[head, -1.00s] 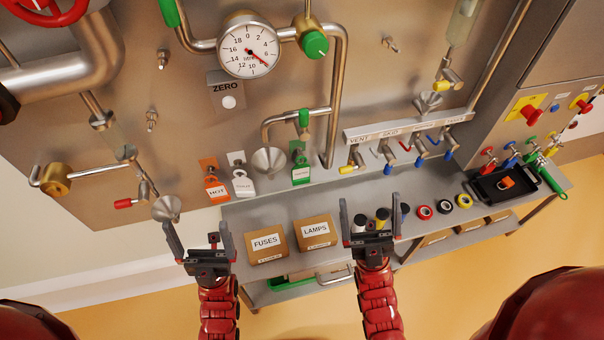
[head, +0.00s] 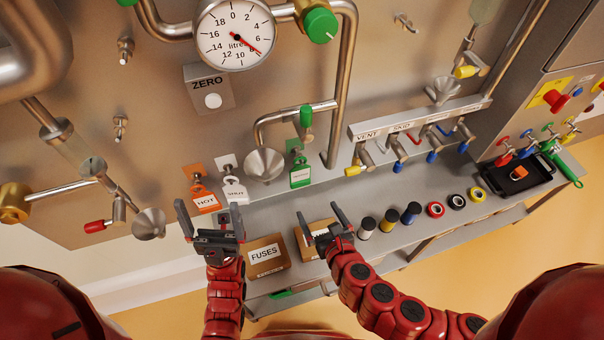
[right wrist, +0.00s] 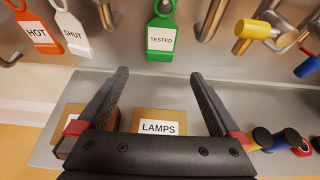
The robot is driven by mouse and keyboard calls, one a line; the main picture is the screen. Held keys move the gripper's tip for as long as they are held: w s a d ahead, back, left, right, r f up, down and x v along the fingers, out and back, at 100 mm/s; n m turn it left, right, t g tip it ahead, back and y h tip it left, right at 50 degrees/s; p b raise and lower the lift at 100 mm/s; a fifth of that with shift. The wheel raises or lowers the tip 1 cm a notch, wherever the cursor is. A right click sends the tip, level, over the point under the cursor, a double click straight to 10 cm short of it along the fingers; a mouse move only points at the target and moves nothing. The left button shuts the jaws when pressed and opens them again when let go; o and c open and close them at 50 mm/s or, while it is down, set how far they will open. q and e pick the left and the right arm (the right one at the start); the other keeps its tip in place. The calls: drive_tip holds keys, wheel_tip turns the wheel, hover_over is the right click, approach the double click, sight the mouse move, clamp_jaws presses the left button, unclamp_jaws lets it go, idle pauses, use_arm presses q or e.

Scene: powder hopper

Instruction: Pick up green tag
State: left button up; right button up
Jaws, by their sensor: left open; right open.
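The green tag (head: 300,177), with a white label, hangs on a hook on the steel panel, right of the metal funnel. It also shows in the right wrist view (right wrist: 161,37), labelled TESTED, upright above and between my fingertips. My right gripper (head: 325,220) is open and empty, below and a little right of the tag, over the LAMPS box. In the right wrist view its fingers (right wrist: 158,75) are spread and apart from the tag. My left gripper (head: 208,215) is open and empty, below the orange HOT tag (head: 204,201) and in front of the panel.
A white SHUT tag (head: 235,190) hangs between the orange tag and the funnel (head: 263,165). The FUSES box (head: 267,258) and LAMPS box (right wrist: 159,122) stand on the shelf. Several rolls and a black tray (head: 515,180) lie to the right. A valve rail (head: 420,120) juts out.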

drive_tip(key=w+f+b, duration=0.2)
drive_tip(key=b, duration=0.1)
approach(300, 179)
drive_tip(key=x, duration=0.4)
drive_tip(key=shift+w, duration=0.25)
drive_tip(key=shift+x, duration=2.95)
drive_tip(key=shift+s+f, duration=0.1)
drive_tip(key=shift+f, duration=0.05)
drive_tip(key=shift+c, duration=0.3)
drive_tip(key=c, duration=1.1)
drive_tip(key=shift+c, duration=0.2)
